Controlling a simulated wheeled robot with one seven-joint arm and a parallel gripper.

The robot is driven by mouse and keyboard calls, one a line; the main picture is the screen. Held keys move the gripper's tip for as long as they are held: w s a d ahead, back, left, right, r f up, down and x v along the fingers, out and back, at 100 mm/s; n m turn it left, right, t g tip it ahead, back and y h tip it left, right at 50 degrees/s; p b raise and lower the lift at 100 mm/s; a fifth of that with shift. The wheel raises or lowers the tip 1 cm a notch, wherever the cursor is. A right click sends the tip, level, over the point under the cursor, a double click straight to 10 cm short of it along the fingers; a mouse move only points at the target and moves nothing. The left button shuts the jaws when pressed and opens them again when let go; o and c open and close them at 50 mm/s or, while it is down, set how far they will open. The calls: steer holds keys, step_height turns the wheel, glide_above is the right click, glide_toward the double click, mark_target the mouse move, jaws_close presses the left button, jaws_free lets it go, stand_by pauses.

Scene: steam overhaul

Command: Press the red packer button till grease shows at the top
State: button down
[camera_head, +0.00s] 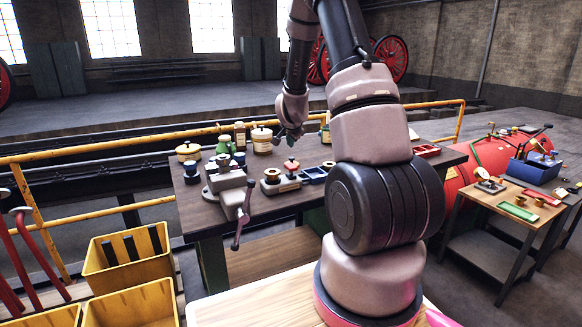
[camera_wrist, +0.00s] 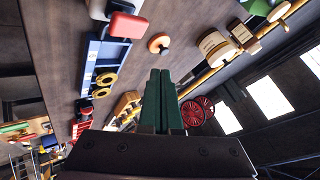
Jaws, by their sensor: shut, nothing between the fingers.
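The packer's red button (camera_head: 291,163) sits on a small pale body on the workbench (camera_head: 258,208), right of the vise (camera_head: 228,178). In the wrist view a red block (camera_wrist: 128,25) on a pale body at the top edge looks like the same button. My gripper (camera_head: 291,136) hangs above and behind the button in the head view, apart from it. In the wrist view its two green fingers (camera_wrist: 163,100) are shut together with nothing between them. I cannot make out any grease at the packer's top.
Blue trays (camera_wrist: 92,62) with brass rings lie beside the packer. A small copper-topped knob (camera_wrist: 158,43) and a cream tin (camera_wrist: 215,46) stand on the bench. A brass-topped piece (camera_head: 272,174) stands close left of the button. A yellow rail (camera_head: 120,152) runs behind.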

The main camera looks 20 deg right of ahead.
mark_target(290, 165)
steer(key=shift+f, duration=2.9)
steer(key=shift+f, duration=0.15)
steer(key=shift+f, duration=0.25)
steer(key=shift+f, duration=1.05)
stand_by(0.6)
stand_by(0.3)
steer(key=shift+r, duration=1.45)
steer(key=shift+r, duration=2.5)
